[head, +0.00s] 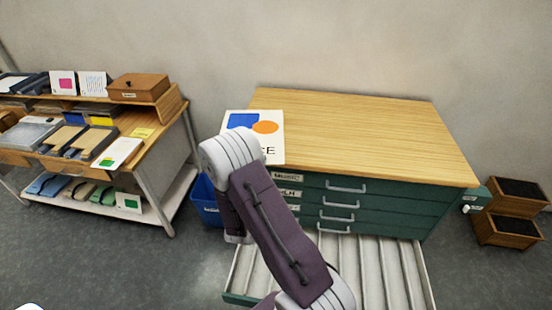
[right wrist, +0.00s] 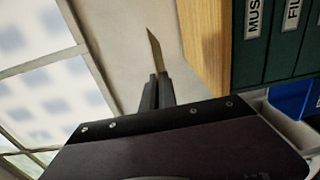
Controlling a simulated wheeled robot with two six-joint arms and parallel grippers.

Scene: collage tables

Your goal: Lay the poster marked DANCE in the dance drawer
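The poster (head: 270,140) is a white sheet with a blue shape, an orange circle and black letters, of which the end "CE" shows. It is in front of the plan chest's left end, partly hidden by my right arm. In the right wrist view my right gripper (right wrist: 157,78) is shut on the poster (right wrist: 155,50), seen edge-on as a thin sliver. The gripper is hidden in the head view. A low drawer (head: 365,265) of the green chest is pulled out, with a pale ribbed floor and nothing visible lying in it. Its label is not visible. My left gripper is not in view.
The wood-topped chest (head: 370,130) has closed drawers above the open one, labelled MUSIC and apparently FILM. A blue bin (head: 206,205) stands left of it. A loaded shelf table (head: 150,130) is farther left. Wooden steps (head: 505,228) stand at right.

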